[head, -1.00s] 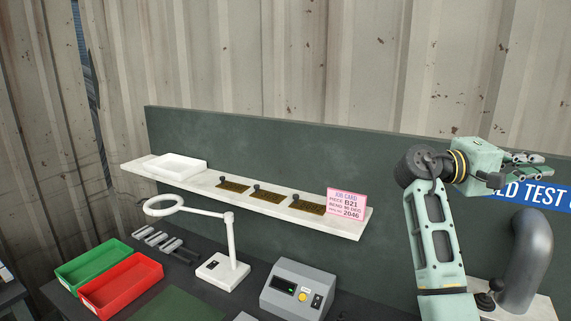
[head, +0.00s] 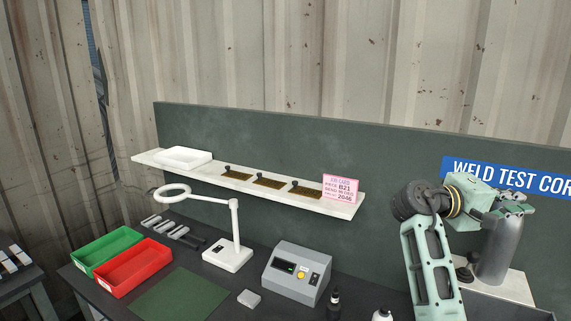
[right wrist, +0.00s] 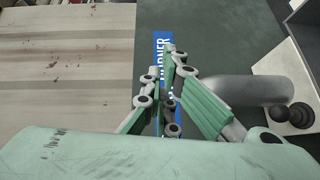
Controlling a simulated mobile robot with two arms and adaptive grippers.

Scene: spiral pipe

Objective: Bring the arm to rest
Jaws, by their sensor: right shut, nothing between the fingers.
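I cannot tell the gap between the fingers and the pipe. My left gripper is not in view.
A shelf (head: 250,188) carries a white tray (head: 184,157), several dark plates and a pink job card (head: 341,188). On the bench are a green bin (head: 106,250), a red bin (head: 134,268), a ring lamp (head: 228,255) and a grey control box (head: 297,273). A blue sign (head: 510,175) is behind the arm.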

